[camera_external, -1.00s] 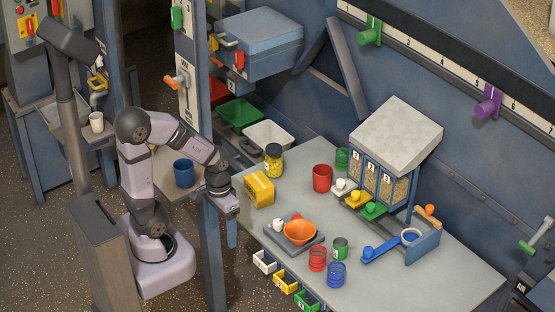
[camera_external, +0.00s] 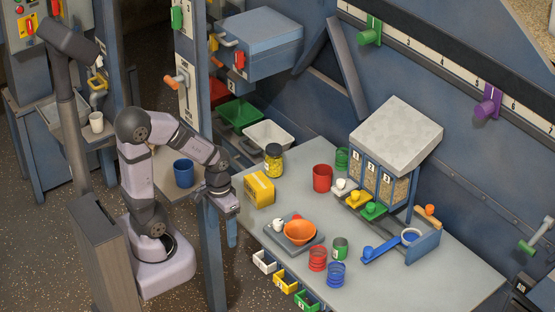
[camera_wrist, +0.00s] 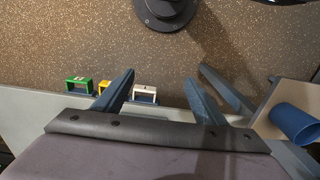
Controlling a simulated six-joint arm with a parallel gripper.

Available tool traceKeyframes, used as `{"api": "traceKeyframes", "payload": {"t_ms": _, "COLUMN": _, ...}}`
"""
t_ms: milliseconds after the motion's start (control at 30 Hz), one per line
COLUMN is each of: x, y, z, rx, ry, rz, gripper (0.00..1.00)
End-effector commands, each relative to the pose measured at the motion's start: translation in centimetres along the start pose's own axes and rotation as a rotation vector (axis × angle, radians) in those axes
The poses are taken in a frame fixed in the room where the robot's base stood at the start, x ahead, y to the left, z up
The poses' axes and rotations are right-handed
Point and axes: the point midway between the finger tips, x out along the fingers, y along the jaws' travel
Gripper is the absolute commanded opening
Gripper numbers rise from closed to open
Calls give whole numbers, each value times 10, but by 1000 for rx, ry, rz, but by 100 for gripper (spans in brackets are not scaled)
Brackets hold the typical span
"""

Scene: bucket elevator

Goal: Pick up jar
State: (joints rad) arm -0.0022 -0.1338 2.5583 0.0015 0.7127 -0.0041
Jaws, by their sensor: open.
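A jar (camera_external: 273,162) with yellow contents and a dark lid stands upright at the back left of the grey table, behind a yellow box. My gripper (camera_external: 231,236) hangs pointing down by the table's left edge, in front and to the left of the jar and well apart from it. In the wrist view my gripper (camera_wrist: 158,78) shows two blue fingers spread apart with nothing between them. The jar is not in the wrist view.
The yellow box (camera_external: 259,188) stands between my gripper and the jar. A scale with an orange bowl (camera_external: 299,232) is in front. A red cup (camera_external: 322,178) stands right of the jar. A blue cup (camera_external: 183,173) sits on a side shelf. The table's front right is clear.

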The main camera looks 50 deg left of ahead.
Motion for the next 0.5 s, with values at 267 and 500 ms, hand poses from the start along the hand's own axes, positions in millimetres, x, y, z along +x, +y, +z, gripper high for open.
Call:
{"api": "traceKeyframes", "payload": {"t_ms": 267, "x": 13, "y": -44, "z": -69, "rx": -50, "ry": 169, "rz": -71, "gripper": 65}}
{"api": "traceKeyframes", "payload": {"t_ms": 500, "x": 26, "y": -135, "z": -188, "rx": -91, "ry": 512, "rz": -162, "gripper": 65}}
